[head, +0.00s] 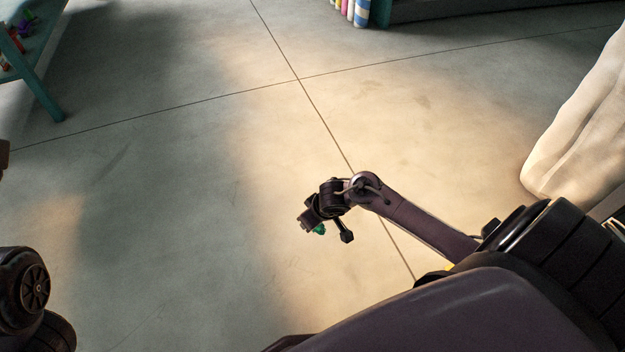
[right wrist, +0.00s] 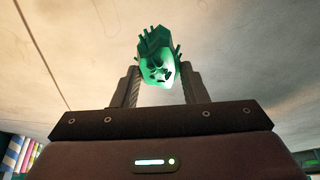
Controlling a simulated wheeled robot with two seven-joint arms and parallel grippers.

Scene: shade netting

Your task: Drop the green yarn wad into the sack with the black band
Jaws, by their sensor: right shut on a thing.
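My right gripper (head: 312,226) is out over the bare floor in the middle of the head view. It is shut on the green yarn wad (head: 320,229), of which only a small green bit shows there. In the right wrist view the green yarn wad (right wrist: 157,62) sits between the two fingers of my right gripper (right wrist: 160,88). A pale cloth form (head: 585,125), possibly a sack, stands at the right edge of the head view; no black band shows on it. My left gripper is out of view; only part of my left arm shows at the lower left.
A teal table or bench (head: 40,95) with small coloured items stands at the upper left. A teal-edged unit with striped rolls (head: 361,13) is at the top. The concrete floor (head: 180,170) between them is clear.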

